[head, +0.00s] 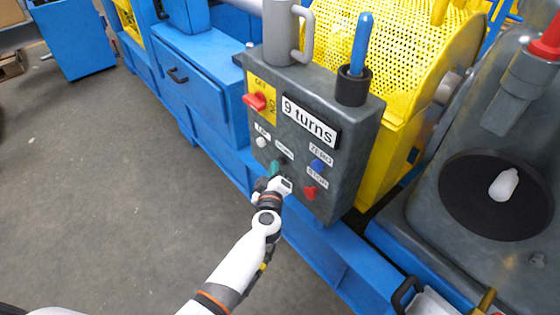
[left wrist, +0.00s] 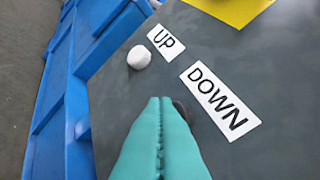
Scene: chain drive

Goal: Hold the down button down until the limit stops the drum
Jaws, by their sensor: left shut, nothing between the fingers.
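The grey control box (head: 345,150) carries a display (head: 309,120) reading "9 turns". My left gripper (head: 274,166) is shut and empty, its teal fingertips at the down button's place below the DOWN label (head: 284,151). In the left wrist view the gripper (left wrist: 160,102) covers most of the down button (left wrist: 182,109); only a dark edge shows beside the tips. I cannot tell whether the button is pressed in. The white up button (head: 261,142) is left of the tips; it also shows in the left wrist view (left wrist: 139,57). My right gripper is not in view.
A blue zero button (head: 318,166) and a red stop button (head: 309,193) sit on the right of the box. A red switch (head: 255,101) is on a yellow plate. A blue-handled lever (head: 361,45) stands on top. The yellow perforated guard (head: 400,40) is behind. Open floor lies left.

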